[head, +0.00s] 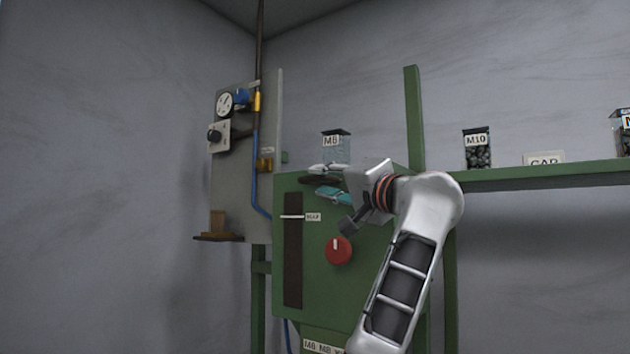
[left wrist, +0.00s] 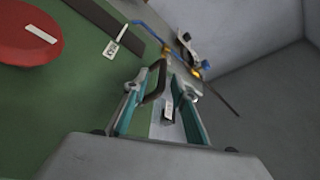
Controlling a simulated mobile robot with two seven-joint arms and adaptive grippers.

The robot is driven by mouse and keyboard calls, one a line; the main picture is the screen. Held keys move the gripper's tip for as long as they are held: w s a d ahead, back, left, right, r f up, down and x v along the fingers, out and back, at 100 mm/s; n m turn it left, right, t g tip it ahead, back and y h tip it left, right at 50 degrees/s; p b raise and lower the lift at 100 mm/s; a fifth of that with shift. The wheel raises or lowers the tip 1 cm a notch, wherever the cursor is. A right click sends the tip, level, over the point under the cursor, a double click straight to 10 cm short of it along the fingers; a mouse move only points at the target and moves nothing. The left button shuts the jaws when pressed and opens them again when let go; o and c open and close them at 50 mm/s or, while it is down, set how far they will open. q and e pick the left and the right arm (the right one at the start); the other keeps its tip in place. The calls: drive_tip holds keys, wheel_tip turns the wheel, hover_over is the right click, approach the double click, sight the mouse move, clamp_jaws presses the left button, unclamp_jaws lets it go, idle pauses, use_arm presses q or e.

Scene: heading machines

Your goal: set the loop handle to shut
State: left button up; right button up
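My left gripper (head: 318,180) is at the top of the green machine cabinet, with its fingers apart. In the left wrist view its two teal-sided fingers (left wrist: 160,85) are spread. A dark curved loop handle (left wrist: 155,84) stands between them, closer to the left finger. I cannot tell whether it touches that finger. In the head view the handle is a dark shape largely covered by the fingers. A small white label (left wrist: 168,109) shows between the fingers; its text is too small to read. My right gripper is not in view.
The green cabinet (head: 320,285) carries a red knob (head: 339,250) and a dark slot marked MAX. A grey panel (head: 232,180) with a gauge and blue hose stands at left. An M8 jar (head: 336,146) stands behind the gripper. A green shelf (head: 540,176) holds an M10 jar.

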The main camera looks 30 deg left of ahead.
use_arm(q)
drive_tip(key=v, duration=0.8)
